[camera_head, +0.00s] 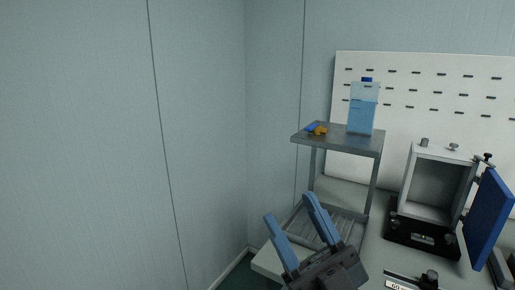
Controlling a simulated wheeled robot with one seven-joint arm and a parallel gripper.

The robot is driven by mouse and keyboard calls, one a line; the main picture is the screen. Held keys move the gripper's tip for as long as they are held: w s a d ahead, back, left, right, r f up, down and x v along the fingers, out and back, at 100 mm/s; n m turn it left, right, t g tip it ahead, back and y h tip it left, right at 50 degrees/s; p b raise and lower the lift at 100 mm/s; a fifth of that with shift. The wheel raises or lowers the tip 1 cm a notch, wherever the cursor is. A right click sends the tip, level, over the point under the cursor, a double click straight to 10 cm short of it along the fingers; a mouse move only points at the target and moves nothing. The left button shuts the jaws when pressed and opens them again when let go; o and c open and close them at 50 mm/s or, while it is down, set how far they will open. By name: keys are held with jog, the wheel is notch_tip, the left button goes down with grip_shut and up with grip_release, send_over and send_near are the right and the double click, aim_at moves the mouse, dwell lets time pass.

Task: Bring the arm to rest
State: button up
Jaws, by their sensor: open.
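My gripper (291,227) is at the bottom centre of the head view. It has two blue fingers and a dark body. The fingers point up and to the left and stand apart, with nothing seen between them. The gripper appears in front of a light bench and the left part of a grey rack. Most of my arm is out of the frame below.
A white pegboard (430,95) stands behind. The left side is plain wall.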

jog(key=s+d+f+m+t+h, duration=0.1)
jog(key=s+d+f+m+h, duration=0.3)
jog(key=s+f+m+h, duration=0.45)
jog(key=s+d+f+m+t+h, duration=0.2)
jog(key=s+d+f+m+h, duration=0.25)
jog(key=s+m+h, duration=0.6)
jog(key=s+d+f+n+g+h, duration=0.1)
jog(key=s+d+f+n+g, duration=0.1)
jog(key=s, duration=0.6)
jog(key=s+d+f+n+g, duration=0.1)
jog(key=s+d+f+g, duration=0.2)
jog(key=s+d+g, duration=0.2)
jog(key=s, duration=0.2)
jog(key=shift+s+d+f+n+g+h, duration=0.2)
jog(key=shift+s+d+n+g+h, duration=0.1)
jog(key=shift+s+d+n+h, duration=0.1)
